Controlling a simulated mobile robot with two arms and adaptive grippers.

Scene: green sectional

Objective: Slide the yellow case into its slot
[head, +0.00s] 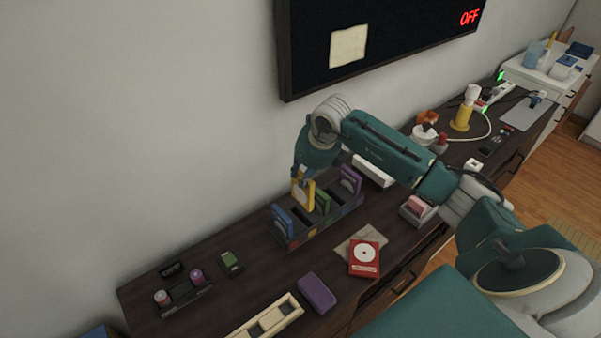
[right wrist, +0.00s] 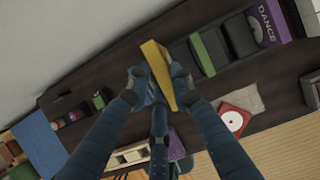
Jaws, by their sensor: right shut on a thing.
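My right gripper (head: 303,176) is shut on the yellow case (head: 302,196) and holds it upright at the dark rack (head: 322,229). In the right wrist view the yellow case (right wrist: 156,62) stands between the fingertips of the gripper (right wrist: 158,77). In the rack, a blue case (head: 283,221) is to the left, and a green case (head: 323,202) and a purple case (head: 350,181) are to the right. The green case (right wrist: 203,55) and purple case (right wrist: 268,24) also show in the right wrist view. The yellow case's lower edge and slot are not clear. My left gripper is out of view.
A red card box (head: 364,260), a purple box (head: 317,293) and a cream tray (head: 265,318) lie in front of the rack. A small green box (head: 230,263) and a dark holder (head: 185,293) are left. A wall screen (head: 400,45) hangs behind.

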